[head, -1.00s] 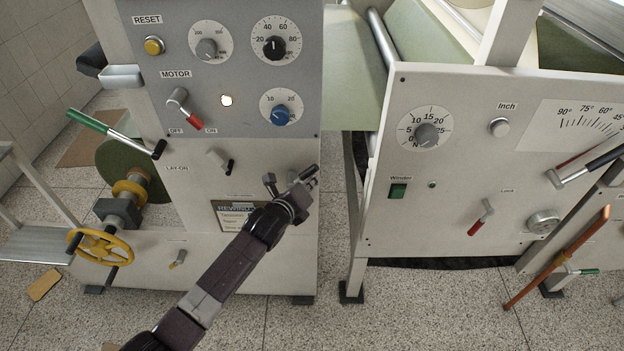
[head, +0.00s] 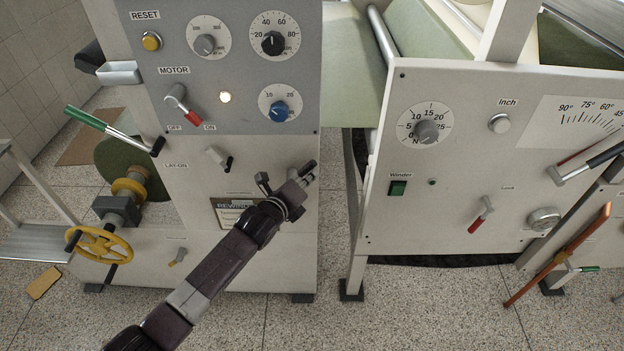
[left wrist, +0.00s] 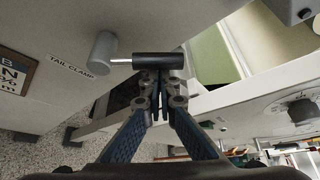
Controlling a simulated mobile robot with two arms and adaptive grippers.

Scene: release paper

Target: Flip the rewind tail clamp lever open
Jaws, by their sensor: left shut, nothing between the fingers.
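The tail clamp lever shows in the left wrist view, with a grey round hub (left wrist: 103,50), a thin metal rod and a black handle (left wrist: 158,61) pointing right. The TAIL CLAMP label (left wrist: 71,65) is beside the hub. My left gripper (left wrist: 159,82) is shut and empty, its fingertips right at the black handle. I cannot tell whether they touch it. In the head view my left gripper (head: 304,178) is at the right side of the rewind cabinet's front, and the lever is hard to make out there. My right gripper is not in view.
The rewind cabinet (head: 200,270) carries knobs, the motor switch (head: 182,103) and the lay-on lever (head: 220,159). A gap separates it from the winder panel (head: 450,90) on the right. A yellow handwheel (head: 99,243) stands at left.

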